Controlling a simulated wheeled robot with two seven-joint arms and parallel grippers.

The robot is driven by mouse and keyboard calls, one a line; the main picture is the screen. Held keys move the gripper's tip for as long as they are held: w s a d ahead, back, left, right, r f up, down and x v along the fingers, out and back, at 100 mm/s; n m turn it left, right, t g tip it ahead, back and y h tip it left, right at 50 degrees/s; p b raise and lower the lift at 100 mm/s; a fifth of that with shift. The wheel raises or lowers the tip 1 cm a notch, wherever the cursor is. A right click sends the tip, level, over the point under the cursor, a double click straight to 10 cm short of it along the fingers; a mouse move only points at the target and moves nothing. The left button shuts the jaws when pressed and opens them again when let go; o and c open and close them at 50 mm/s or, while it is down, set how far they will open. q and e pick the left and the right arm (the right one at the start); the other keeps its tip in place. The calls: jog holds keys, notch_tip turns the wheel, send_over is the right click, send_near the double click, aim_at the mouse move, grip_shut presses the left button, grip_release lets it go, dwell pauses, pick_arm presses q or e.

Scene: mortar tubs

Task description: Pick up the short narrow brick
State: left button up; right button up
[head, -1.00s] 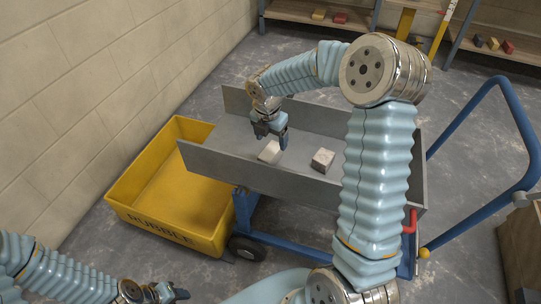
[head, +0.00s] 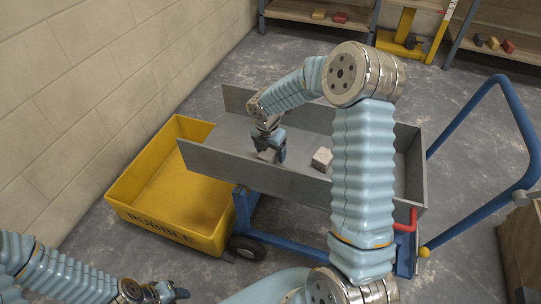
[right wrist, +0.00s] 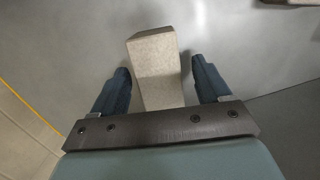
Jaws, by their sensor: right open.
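A short, pale grey-beige brick (right wrist: 155,70) lies on the metal floor of the cart tray and runs between my right gripper's fingers in the right wrist view. In the head view the brick (head: 267,155) is partly hidden by the gripper. My right gripper (head: 270,152) is low over the tray with its fingers on either side of the brick. In the right wrist view the gripper (right wrist: 162,85) is open, with a gap showing beside each finger. My left gripper (head: 174,293) is at the bottom left of the head view, away from the cart; its jaws are too small to read.
A second brick (head: 322,159) lies in the grey cart tray (head: 230,163), right of my right gripper. A yellow rubble tub (head: 120,203) stands left of the cart. A blue handle (head: 533,150) rises at the right. Shelves with coloured blocks stand at the back.

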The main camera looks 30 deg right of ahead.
jog(key=shift+f, duration=0.2)
dwell(0.4)
jog(key=c, duration=1.4)
